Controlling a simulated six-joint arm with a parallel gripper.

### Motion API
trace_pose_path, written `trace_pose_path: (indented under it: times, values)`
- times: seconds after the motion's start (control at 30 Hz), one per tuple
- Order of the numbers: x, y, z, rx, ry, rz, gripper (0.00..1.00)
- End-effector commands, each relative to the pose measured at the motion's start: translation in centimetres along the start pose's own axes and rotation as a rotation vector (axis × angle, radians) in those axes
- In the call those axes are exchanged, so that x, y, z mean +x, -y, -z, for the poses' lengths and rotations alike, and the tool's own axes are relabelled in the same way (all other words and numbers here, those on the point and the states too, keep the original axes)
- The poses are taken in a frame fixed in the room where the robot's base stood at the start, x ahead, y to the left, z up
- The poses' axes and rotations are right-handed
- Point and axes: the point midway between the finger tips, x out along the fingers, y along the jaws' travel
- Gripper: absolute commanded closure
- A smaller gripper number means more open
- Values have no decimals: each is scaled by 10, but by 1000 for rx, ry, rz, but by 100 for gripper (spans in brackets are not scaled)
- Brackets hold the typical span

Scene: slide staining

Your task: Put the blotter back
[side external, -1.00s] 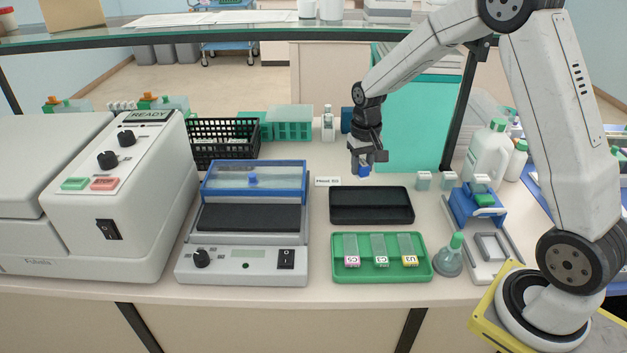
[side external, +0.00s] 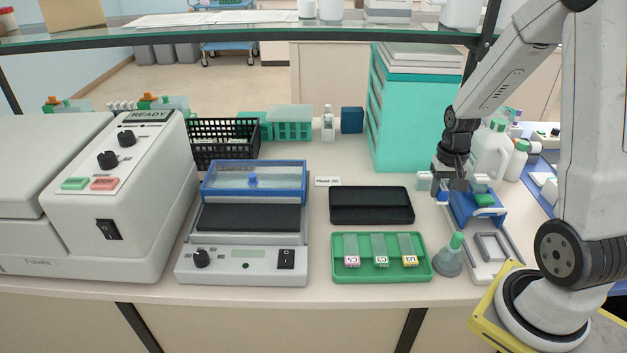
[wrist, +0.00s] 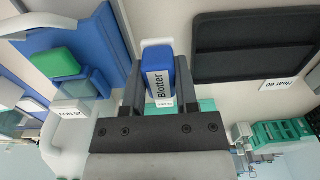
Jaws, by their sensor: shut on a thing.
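The blotter (wrist: 160,78) is a blue block with a white "Blotter" label, seen in the wrist view between the two dark fingers. My gripper (wrist: 157,85) is shut on it; a white piece shows just beyond its end. In the side view my gripper (side external: 452,186) points down at the left edge of the blue rack (side external: 485,212), right of the black tray (side external: 371,205). The blotter is mostly hidden there by the fingers. I cannot tell whether it touches the bench.
White bottles (side external: 488,152) are behind right; the teal cabinet (side external: 410,115) is behind left.

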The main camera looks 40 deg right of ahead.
Motion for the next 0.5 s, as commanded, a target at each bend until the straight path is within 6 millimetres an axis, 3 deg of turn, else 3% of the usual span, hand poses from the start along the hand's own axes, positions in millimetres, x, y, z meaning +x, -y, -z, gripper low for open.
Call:
trace_pose_path:
  times: [0.5]
  values:
    - [41,1,0,-1,1,0,100]
